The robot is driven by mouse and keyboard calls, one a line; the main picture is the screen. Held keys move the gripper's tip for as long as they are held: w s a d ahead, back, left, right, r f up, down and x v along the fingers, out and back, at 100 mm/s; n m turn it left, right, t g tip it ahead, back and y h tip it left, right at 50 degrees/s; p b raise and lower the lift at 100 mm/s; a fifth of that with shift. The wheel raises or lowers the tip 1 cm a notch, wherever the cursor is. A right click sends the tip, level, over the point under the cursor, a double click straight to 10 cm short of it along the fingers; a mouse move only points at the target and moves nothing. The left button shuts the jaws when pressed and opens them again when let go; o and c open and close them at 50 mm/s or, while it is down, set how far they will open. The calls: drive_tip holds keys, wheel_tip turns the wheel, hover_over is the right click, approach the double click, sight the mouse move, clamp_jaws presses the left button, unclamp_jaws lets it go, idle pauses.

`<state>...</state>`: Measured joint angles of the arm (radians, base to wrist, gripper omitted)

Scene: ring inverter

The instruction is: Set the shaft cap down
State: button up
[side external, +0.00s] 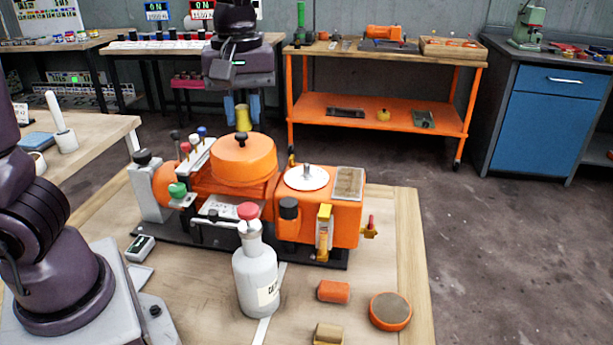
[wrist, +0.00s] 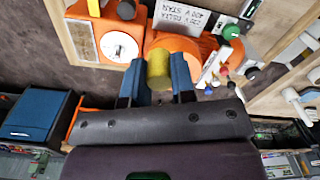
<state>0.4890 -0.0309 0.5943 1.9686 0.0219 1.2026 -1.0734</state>
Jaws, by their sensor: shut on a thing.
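A yellow cylindrical piece, which looks like the shaft cap (side external: 243,118), is held between the two blue fingers of my gripper (side external: 242,110). In the wrist view the cap (wrist: 159,68) sits between the fingertips of my gripper (wrist: 159,78). In the side view it appears just above the black knob on the orange drum (side external: 244,165); I cannot tell whether it is above or behind the drum. The orange machine has a white disc with a short upright shaft (side external: 306,177) on its right part. That disc also shows in the wrist view (wrist: 119,47), left of the cap.
A grey bottle with a red cap (side external: 257,278) stands in front of the machine. An orange block (side external: 334,291), a round orange pad (side external: 390,312) and a tan block (side external: 328,334) lie at the front right. Levers with coloured knobs (side external: 186,147) stand left of the drum. The table's right edge is clear.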

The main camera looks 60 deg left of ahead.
drive_tip(key=shift+a+r, duration=0.3)
drive_tip(key=shift+a, duration=0.1)
drive_tip(key=shift+w+a+f, duration=0.1)
drive_tip(key=shift+w+a, duration=0.05)
drive_tip(key=shift+w, duration=0.2)
drive_tip(key=w+f, duration=0.1)
drive_tip(key=w, duration=0.1)
drive_tip(key=w+a+f, duration=0.1)
drive_tip(key=w, duration=0.2)
drive_tip(key=w+f, duration=0.2)
drive_tip(key=w, duration=0.1)
drive_tip(key=shift+w+a, duration=0.2)
hover_over(307, 164)
drive_tip(key=f, duration=0.5)
drive_tip(key=shift+s+a, duration=0.1)
drive_tip(key=shift+s, duration=0.1)
drive_tip(key=shift+w+f, duration=0.2)
drive_tip(key=shift+f, duration=1.6)
drive_tip(key=shift+f, duration=0.15)
drive_tip(key=shift+f, duration=0.35)
drive_tip(key=shift+f, duration=0.1)
